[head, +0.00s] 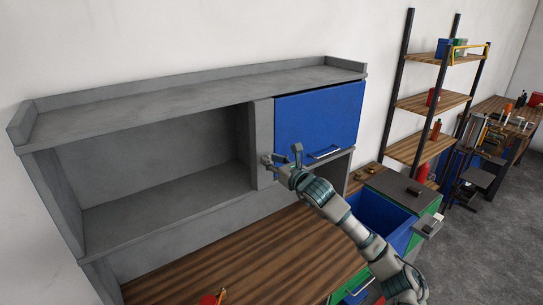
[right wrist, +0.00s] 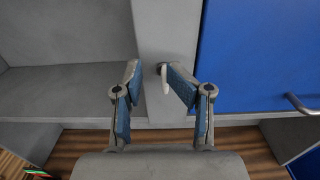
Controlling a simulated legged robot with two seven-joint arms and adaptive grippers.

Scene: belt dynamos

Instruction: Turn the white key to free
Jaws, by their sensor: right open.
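The white key (right wrist: 165,79) shows in the right wrist view, hanging roughly upright on the grey upright panel (right wrist: 164,28) between the open shelf and the blue door. My right gripper (right wrist: 157,74) is open, with one finger on each side of the key in the picture. The key appears closer to the right finger; I cannot tell whether they touch. In the head view my right gripper (head: 282,157) is at the grey panel, left of the blue door (head: 318,120), and the key cannot be made out there. My left gripper is not in view.
The blue door has a metal handle (head: 325,152). An open grey shelf (head: 165,185) lies to its left. Below is a wooden worktop (head: 240,262) with a red item (head: 208,300) at its front. An open blue drawer (head: 383,215) stands right of my right arm.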

